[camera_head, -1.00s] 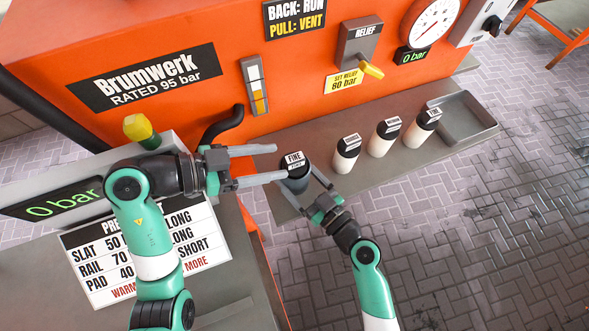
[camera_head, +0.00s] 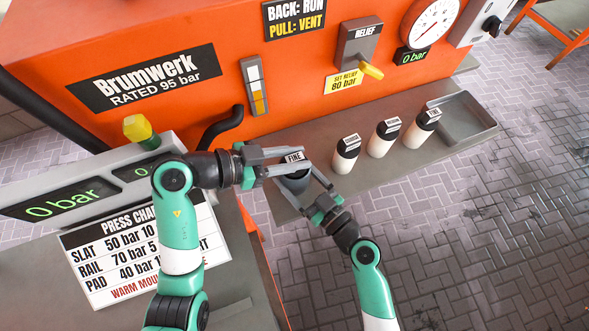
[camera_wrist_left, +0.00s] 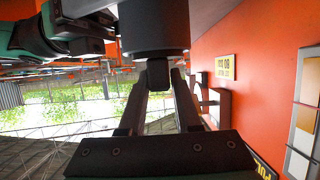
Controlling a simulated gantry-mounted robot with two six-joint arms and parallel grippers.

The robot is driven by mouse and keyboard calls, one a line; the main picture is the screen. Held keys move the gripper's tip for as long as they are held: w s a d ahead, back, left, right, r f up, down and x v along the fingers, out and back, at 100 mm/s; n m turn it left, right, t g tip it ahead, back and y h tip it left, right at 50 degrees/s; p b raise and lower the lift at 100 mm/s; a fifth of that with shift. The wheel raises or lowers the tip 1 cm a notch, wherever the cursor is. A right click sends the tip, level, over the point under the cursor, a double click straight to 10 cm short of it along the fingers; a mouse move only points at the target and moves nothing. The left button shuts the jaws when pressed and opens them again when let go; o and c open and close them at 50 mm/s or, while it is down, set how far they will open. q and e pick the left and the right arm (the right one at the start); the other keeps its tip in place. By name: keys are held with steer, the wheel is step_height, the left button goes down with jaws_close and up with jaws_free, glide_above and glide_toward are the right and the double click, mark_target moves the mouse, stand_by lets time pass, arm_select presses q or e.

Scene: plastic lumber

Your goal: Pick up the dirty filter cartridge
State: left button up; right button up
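The dirty filter cartridge (camera_head: 295,184) is the dark grey one with a black top and a FINE label, upright at the left end of the shelf. My left gripper (camera_head: 310,157) reaches in from the left with its fingers on either side of the cartridge's top. In the left wrist view the fingers (camera_wrist_left: 158,92) are close against the narrow dark neck, below the wide body of the cartridge (camera_wrist_left: 155,28). My right gripper (camera_head: 299,181) is open at the cartridge's front right, its fingers spread beside the body; contact is unclear.
Several white cartridges with black tops, such as this one (camera_head: 345,157), stand along the shelf (camera_head: 410,180) to the right. An empty grey tray (camera_head: 463,120) is at its right end. The orange machine wall (camera_head: 225,110) rises behind.

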arm_select(q)
jaws_close()
stand_by(1.0)
